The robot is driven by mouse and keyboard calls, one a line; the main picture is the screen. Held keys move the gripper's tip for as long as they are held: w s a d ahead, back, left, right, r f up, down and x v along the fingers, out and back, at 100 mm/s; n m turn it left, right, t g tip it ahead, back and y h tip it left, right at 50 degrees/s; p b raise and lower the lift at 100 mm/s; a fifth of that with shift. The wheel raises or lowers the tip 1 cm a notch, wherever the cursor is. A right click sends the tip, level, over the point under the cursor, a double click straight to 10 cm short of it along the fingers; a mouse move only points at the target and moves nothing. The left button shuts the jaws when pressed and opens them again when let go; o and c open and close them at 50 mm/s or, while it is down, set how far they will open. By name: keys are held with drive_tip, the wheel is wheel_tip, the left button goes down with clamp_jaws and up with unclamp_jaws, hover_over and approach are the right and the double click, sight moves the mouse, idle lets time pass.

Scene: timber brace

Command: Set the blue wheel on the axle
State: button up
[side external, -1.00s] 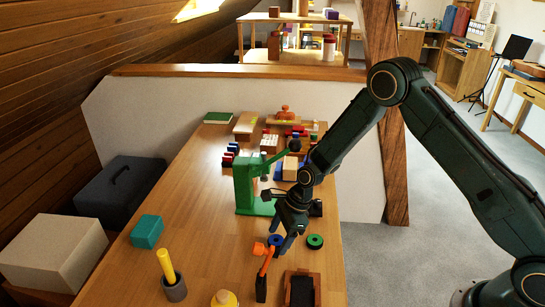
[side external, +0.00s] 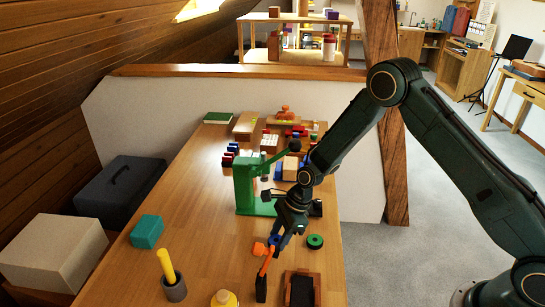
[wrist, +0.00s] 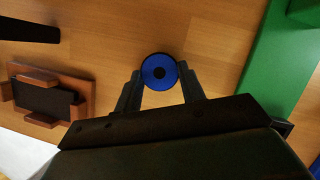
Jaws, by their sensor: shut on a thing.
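The blue wheel (wrist: 158,72) shows in the wrist view as a round disc with a dark hole at its centre. My gripper (wrist: 160,80) is shut on it, one finger at each side of its rim. In the side view the blue wheel (side external: 274,240) is partly hidden by my gripper (side external: 278,239), low over the front part of the table. I cannot tell whether the wheel still touches the table. I cannot pick out the axle with certainty in either view.
A green wheel-shaped piece (side external: 315,241) lies just right of my gripper. A green press (side external: 246,186) stands behind. An orange-and-black tool (side external: 263,278) and a dark wooden tray (side external: 317,290) are in front.

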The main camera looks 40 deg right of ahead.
sight(271, 241)
drive_tip(key=shift+r, duration=0.1)
drive_tip(key=shift+r, duration=0.8)
wheel_tip(271, 241, up, 2)
drive_tip(key=shift+r, duration=0.1)
drive_tip(key=s+d, duration=0.2)
drive_tip(key=d, duration=0.3)
drive_tip(key=s+d, duration=0.2)
drive_tip(key=d, duration=0.4)
drive_tip(key=s+d, duration=0.2)
drive_tip(key=d, duration=0.3)
drive_tip(key=shift+s+d+f, duration=0.2)
drive_tip(key=shift+d+f, duration=0.05)
drive_tip(key=shift+d, duration=0.15)
drive_tip(key=shift+w+r, duration=0.3)
drive_tip(key=shift+w, duration=0.2)
drive_tip(key=w+a+r, duration=0.2)
drive_tip(key=w+r, duration=0.9)
drive_tip(key=shift+w+a+r, duration=0.2)
drive_tip(key=shift+w+a, duration=0.05)
drive_tip(key=shift+w, duration=0.1)
